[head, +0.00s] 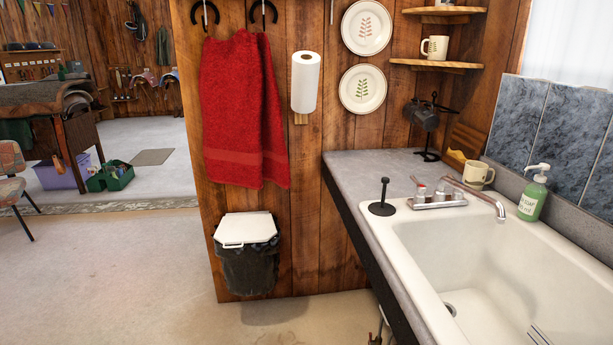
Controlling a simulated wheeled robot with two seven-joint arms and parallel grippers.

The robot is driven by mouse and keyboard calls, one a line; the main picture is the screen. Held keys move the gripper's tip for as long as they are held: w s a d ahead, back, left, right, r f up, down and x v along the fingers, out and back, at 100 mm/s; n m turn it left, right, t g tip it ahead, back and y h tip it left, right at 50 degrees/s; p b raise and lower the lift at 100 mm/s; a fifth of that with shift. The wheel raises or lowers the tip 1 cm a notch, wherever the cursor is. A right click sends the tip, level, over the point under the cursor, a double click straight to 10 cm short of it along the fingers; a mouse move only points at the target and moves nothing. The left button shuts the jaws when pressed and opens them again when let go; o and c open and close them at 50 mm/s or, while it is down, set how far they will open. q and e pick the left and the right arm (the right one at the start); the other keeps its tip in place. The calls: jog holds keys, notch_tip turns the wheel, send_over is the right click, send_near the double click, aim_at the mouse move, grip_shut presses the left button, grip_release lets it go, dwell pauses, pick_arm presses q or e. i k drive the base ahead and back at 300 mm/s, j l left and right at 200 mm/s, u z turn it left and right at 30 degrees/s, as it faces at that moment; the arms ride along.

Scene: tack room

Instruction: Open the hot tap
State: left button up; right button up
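A chrome tap set (437,201) sits on the back left rim of the white sink (405,222). Its long spout (480,194) reaches right over the basin. A short upright handle (420,191) with a reddish spot stands at the left end of the set. Another small handle (458,194) stands at the right end. The hot and cold marks are too small to read. No water shows at the spout's end. Neither of my grippers is in view.
A black plunger-like stand (382,200) is on the rim left of the tap. A cream mug (477,174) and green soap bottle (532,196) stand close behind and right. A mug rack (430,130) is at the back. Open floor (110,270) lies left.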

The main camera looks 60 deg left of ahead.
aim_at(420, 189)
jog(key=u, duration=1.15)
jog(key=j, duration=0.15)
jog(key=i, duration=0.05)
